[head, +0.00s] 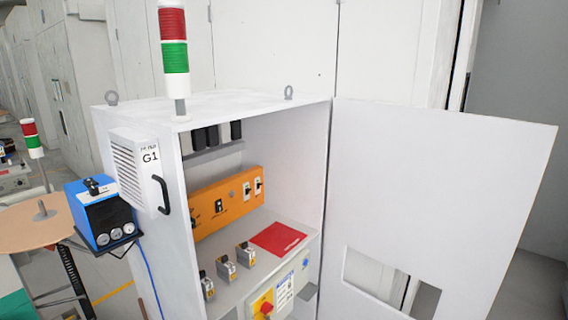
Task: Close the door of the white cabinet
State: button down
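The white cabinet (245,101) stands in the middle of the head view, marked G1 on its left side. Its door (437,190) is swung wide open to the right, hinged at the cabinet's right front edge. Inside the cabinet are an orange panel (228,198), a red sheet (278,239) and several small grey-and-yellow switch units (226,267). A black handle (161,194) is on the cabinet's left side. My gripper is not in view.
A red, green and white signal light (174,50) stands on the cabinet top. A blue box with gauges (101,214) sits on a bracket at the left, beside a tan round disc (40,224). White wall panels (270,45) stand behind. Grey floor shows at lower right.

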aim_at(443, 199)
jog(key=u, duration=0.6)
jog(key=l+u, duration=0.35)
jog(key=l, duration=0.15)
jog(key=l+u, duration=0.35)
jog(key=l, duration=0.15)
jog(key=k+l+u, duration=0.15)
jog(key=l+u, duration=0.15)
jog(key=l, duration=0.2)
jog(key=k+l+u, duration=0.15)
jog(key=l+u, duration=0.2)
jog(key=l, duration=0.15)
jog(key=k+l, duration=0.2)
jog(key=l, duration=0.25)
jog(key=k+l, duration=0.2)
jog(key=l, duration=0.25)
jog(key=k+l+u, duration=0.1)
jog(key=l, duration=0.35)
jog(key=k+l, duration=0.25)
jog(key=l, duration=0.2)
jog(key=k+l+u, duration=0.1)
jog(key=k+l, duration=0.15)
jog(key=l, duration=0.2)
jog(key=k+l, duration=0.2)
jog(key=l, duration=0.2)
jog(key=k+l, duration=0.2)
jog(key=l, duration=0.25)
jog(key=j+z, duration=0.15)
jog(key=z, duration=0.2)
jog(key=i, duration=0.05)
